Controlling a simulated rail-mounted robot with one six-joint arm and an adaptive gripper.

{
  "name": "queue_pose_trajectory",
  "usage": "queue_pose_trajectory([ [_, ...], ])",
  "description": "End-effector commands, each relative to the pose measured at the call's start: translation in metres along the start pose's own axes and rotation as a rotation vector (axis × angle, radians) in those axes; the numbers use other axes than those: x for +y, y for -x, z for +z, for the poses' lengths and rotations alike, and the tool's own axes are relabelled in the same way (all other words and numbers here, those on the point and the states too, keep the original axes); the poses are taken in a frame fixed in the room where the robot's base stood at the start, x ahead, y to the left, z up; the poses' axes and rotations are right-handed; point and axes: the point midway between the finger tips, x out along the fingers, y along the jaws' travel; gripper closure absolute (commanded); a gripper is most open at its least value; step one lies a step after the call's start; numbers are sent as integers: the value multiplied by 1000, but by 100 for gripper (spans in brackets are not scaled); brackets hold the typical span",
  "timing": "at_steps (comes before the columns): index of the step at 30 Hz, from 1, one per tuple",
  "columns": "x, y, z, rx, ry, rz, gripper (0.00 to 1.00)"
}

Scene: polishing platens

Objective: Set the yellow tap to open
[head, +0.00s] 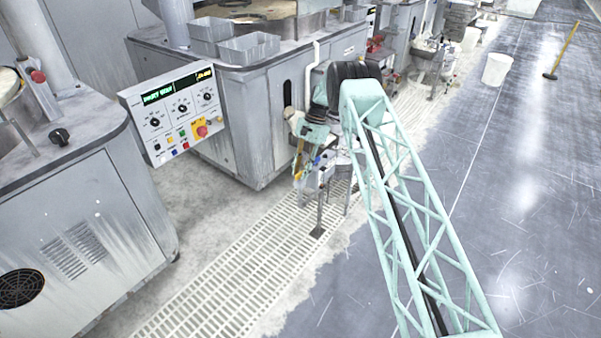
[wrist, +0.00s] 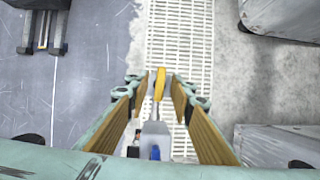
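The yellow tap (wrist: 160,84) shows in the wrist view as a narrow upright lever above a grey body (wrist: 155,140) with a blue part on it. My gripper (wrist: 158,92) is open, with one tan-padded finger left of the lever and one right of it. A gap shows on both sides of the lever, so neither finger seems to touch it. In the head view my gripper (head: 302,165) points down beside a small grey stand (head: 318,180) over the floor grating. There I cannot tell the tap from the finger pads.
A control panel (head: 178,112) with knobs and a red button is left of my gripper, on a grey polishing machine (head: 240,135). Another machine (head: 85,220) stands at the near left. White floor grating (head: 245,275) runs below. The grey floor at right is mostly open, with a white bucket (head: 496,70).

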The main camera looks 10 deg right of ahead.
Motion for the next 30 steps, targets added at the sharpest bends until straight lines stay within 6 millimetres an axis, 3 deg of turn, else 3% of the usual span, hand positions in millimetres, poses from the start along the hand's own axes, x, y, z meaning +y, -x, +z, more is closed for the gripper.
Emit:
queue_pose_trajectory([
  [11, -1, 21, -1, 2, 0, -2, 78],
  [30, 0, 105, 0, 1, 1, 0, 78],
])
